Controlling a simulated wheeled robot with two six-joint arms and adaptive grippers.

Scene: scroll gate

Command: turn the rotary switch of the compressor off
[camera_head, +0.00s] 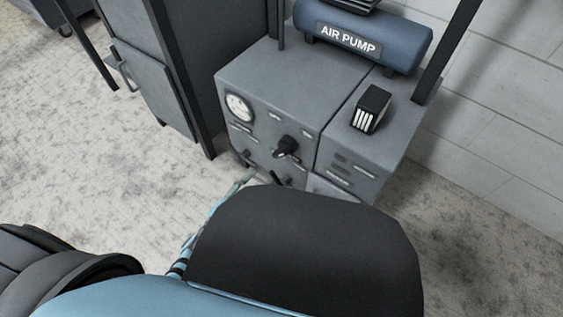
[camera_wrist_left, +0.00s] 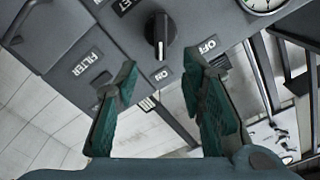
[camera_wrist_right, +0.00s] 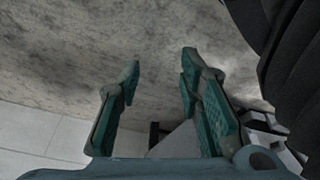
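The compressor is a grey cabinet (camera_head: 262,82) with a black rotary switch (camera_head: 287,145) on its front. In the left wrist view the switch (camera_wrist_left: 160,28) is a round black knob with a white pointer line directed down toward the ON label (camera_wrist_left: 161,74). The OFF label (camera_wrist_left: 208,46) is to its right. My left gripper (camera_wrist_left: 160,72) is open and empty, its fingertips apart from the knob, one below on each side. In the head view my arm hides most of this gripper (camera_head: 246,181). My right gripper (camera_wrist_right: 160,65) is open and empty over the floor.
A blue air pump tank (camera_head: 362,35) and a small black box (camera_head: 371,108) are on top of the cabinet. A pressure gauge (camera_head: 238,107) is left of the switch. Dark posts (camera_head: 448,50) frame the cabinet. The concrete floor (camera_head: 470,230) to the right is clear.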

